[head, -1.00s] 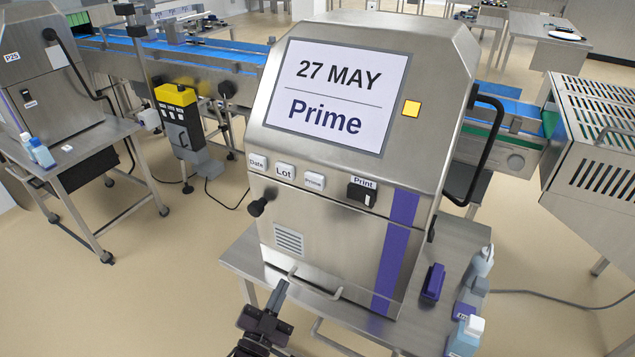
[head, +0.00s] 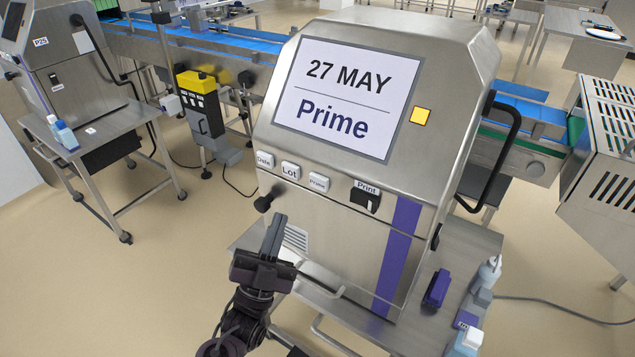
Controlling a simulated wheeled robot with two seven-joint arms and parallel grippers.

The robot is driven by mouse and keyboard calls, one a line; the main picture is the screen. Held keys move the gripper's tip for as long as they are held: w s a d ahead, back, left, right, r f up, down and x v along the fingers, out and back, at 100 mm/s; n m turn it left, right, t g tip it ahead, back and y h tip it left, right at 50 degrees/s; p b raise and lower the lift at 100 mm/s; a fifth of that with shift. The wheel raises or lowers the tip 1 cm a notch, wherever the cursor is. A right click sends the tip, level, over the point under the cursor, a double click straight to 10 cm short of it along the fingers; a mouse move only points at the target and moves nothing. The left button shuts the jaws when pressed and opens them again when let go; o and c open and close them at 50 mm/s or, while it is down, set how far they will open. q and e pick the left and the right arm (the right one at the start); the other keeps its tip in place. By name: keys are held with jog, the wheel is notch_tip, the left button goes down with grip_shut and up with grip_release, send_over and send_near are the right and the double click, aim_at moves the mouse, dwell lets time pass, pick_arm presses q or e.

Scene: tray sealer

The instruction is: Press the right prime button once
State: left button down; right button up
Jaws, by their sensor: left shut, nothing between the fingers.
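The prime button (head: 319,181) is a small white key labelled "Prime" on the front of the steel printer (head: 340,245). It is the rightmost of three white keys, beside the Lot key (head: 290,170) and the Date key (head: 264,160). The printer's screen (head: 345,98) reads "27 MAY" and "Prime". My left gripper (head: 276,222) is shut and empty, pointing up in front of the printer's lower front. In the picture its tips are below and left of the prime button, apart from it. My right gripper is out of view.
A black Print switch (head: 365,197) sits right of the keys, and a black knob (head: 266,200) sticks out just above my gripper tips. A yellow lamp (head: 421,116) is beside the screen. Bottles (head: 487,272) and a purple block (head: 436,289) stand on the table at right.

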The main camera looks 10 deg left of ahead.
aim_at(316, 178)
pick_arm(q)
jog(key=w+d+b, duration=0.3)
jog(key=w, duration=0.5)
jog(key=shift+w, duration=0.2)
jog(key=shift+w+b, duration=0.1)
jog(key=shift+b, duration=0.25)
dwell(1.6)
jog(key=shift+w+d, duration=0.2)
jog(key=shift+w, duration=0.1)
jog(key=shift+w+d+b, duration=0.15)
jog(key=shift+w+b, duration=0.25)
jog(key=shift+w, duration=0.05)
dwell(0.7)
jog(key=shift+s, duration=0.15)
jog(key=shift+s+a+p, duration=0.35)
jog(key=shift+s+p, duration=0.05)
jog(key=shift+s, duration=0.35)
